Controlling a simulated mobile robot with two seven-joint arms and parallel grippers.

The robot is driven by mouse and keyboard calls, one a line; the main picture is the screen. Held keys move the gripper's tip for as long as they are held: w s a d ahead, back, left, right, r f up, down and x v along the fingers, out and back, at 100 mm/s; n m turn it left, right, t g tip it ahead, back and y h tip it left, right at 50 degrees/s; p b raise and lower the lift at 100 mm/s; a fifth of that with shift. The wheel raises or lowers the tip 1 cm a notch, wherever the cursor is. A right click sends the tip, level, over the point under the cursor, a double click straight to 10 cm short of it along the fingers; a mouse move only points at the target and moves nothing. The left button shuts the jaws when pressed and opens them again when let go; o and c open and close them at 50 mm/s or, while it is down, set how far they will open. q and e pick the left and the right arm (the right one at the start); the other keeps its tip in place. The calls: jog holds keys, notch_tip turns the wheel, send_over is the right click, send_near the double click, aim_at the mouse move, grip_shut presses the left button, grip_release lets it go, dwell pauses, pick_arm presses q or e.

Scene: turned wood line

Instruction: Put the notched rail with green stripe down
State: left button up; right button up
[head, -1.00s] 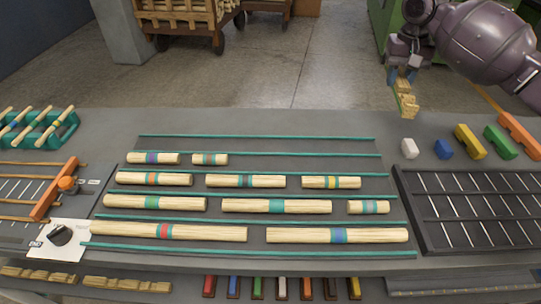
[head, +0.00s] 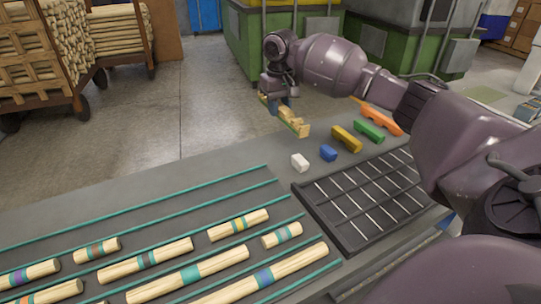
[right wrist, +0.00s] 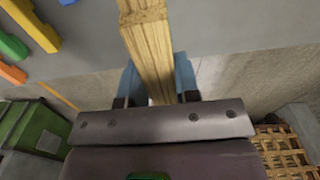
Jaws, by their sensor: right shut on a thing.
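My right gripper (head: 277,104) is shut on a pale wooden rail (head: 297,127) with stepped notches. The rail is held up near the back edge of the bench, beyond the small coloured blocks. In the right wrist view the rail (right wrist: 144,45) runs between the two blue-grey fingers, with its end sticking out past them. No green stripe shows on its visible faces; the fingers hide part of it. My left gripper is not in view.
White (head: 299,162), blue (head: 328,153), yellow (head: 346,138), green (head: 369,130) and orange (head: 381,118) blocks line the back right of the bench. A black slotted tray (head: 310,205) lies before them. Striped wooden rods lie between teal strips at left. Bare bench (head: 215,160) lies behind the strips.

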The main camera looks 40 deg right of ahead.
jog(key=b, duration=0.2)
send_over(278, 159)
notch_tip(278, 159, down, 9)
jog(key=shift+d+r, duration=0.1)
notch_tip(278, 159, down, 6)
jog(key=shift+f+b, duration=0.15)
jog(key=shift+b, duration=0.35)
jog(key=shift+f, duration=0.2)
jog(key=shift+r, duration=0.1)
jog(key=o, duration=0.8)
jog(key=shift+o, duration=0.8)
